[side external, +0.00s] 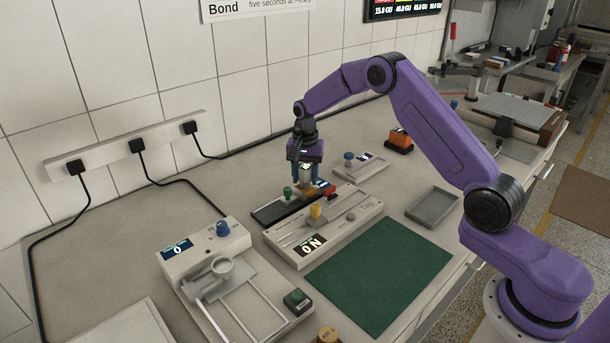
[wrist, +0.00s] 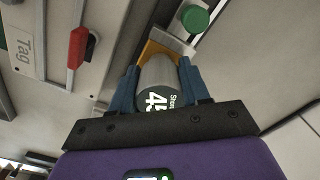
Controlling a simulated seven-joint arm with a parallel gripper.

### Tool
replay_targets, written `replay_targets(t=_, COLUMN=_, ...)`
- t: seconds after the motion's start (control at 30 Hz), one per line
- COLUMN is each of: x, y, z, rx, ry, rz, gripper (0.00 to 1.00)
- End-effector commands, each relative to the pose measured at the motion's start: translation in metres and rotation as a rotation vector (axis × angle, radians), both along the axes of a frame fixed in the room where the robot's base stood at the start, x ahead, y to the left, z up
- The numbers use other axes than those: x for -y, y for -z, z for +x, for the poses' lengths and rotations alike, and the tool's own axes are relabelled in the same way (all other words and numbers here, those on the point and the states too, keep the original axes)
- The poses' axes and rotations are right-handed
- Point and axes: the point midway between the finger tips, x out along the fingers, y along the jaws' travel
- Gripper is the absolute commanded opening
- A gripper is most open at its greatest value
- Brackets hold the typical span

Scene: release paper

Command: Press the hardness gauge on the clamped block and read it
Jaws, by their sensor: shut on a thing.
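My gripper (side external: 306,180) is shut on the hardness gauge, a grey cylinder between the blue fingers in the wrist view (wrist: 157,75). Its dark round face shows "Shore" and a figure that looks like 45, partly cut off by the gripper body. The orange-brown block (wrist: 160,49) lies directly beyond the gauge's far end, against a pale clamp jaw. The clamp has a green knob (wrist: 194,19), which also shows in the side view (side external: 288,193). The gauge's end meets the block in the picture; I cannot tell how hard it presses.
A tester labelled "Tag" (side external: 367,208) with red and yellow parts stands close in front of the clamp. A white instrument (side external: 203,252) with a blue knob is at left. A green mat (side external: 380,272) and empty grey tray (side external: 433,206) lie to the right.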

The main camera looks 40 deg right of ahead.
Motion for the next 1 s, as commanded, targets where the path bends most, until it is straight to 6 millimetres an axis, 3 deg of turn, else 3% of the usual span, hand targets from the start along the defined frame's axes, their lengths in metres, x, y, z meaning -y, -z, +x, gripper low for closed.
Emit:
replay_targets(t=0.2, x=-0.001, y=0.002, z=-0.003, rx=-0.012, ry=-0.001, rz=0.000, gripper=0.10)
replay_targets(t=0.23, x=-0.001, y=0.002, z=-0.003, rx=-0.012, ry=-0.001, rz=0.000, gripper=0.49)
replay_targets(t=0.3, x=-0.001, y=0.001, z=-0.003, rx=-0.011, ry=0.000, rz=0.001, gripper=0.72)
replay_targets(t=0.33, x=-0.001, y=0.001, z=-0.003, rx=-0.011, ry=0.000, rz=0.000, gripper=0.76)
replay_targets(t=0.73, x=0.000, y=-0.008, z=0.000, rx=-0.003, ry=0.000, rz=0.000, gripper=0.76)
replay_targets(t=1.0, x=0.000, y=-0.056, z=0.001, rx=0.003, ry=0.000, rz=0.000, gripper=0.76)
